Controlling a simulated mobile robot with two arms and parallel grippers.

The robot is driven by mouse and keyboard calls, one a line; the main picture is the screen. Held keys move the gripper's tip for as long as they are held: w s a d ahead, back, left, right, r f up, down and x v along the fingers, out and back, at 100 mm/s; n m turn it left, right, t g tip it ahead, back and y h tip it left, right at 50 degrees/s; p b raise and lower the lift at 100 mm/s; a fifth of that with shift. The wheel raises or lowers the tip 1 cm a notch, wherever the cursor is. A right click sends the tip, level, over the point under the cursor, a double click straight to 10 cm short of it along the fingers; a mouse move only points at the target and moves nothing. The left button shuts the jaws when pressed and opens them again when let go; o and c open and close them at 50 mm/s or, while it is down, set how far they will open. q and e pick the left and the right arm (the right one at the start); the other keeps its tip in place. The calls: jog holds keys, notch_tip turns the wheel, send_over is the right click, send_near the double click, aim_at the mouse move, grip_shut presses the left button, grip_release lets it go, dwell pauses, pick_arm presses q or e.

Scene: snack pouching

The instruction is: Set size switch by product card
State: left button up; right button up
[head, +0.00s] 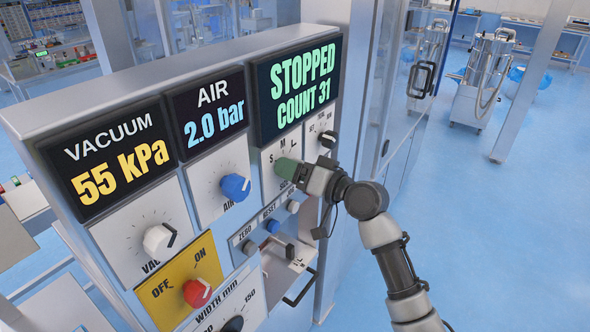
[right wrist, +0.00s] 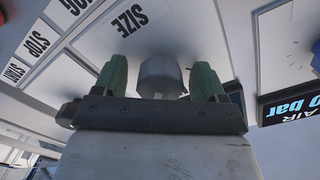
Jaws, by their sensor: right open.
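The size switch is a grey round knob (right wrist: 158,75) beside a label reading SIZE in the right wrist view. In the head view its white plate (head: 268,160) shows an S and an M mark, but the knob is hidden behind my gripper. My right gripper (head: 287,168) is at this plate with its green fingers pointing at the panel. In the right wrist view the gripper (right wrist: 160,66) is open, one finger on each side of the knob, with gaps visible. The knob's pointer setting cannot be read. No product card is seen. My left gripper is not in view.
A black-topped selector knob (head: 327,139) sits just right of the size plate. The blue air knob (head: 235,187), white vacuum knob (head: 158,240) and red on/off knob (head: 197,292) are to the left. The display (head: 296,88) reads STOPPED, COUNT 31. Small push buttons (head: 272,226) sit below.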

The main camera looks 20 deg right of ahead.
jog(key=b+v, duration=0.4)
jog(key=v, duration=0.7)
jog(key=shift+w+a, duration=0.1)
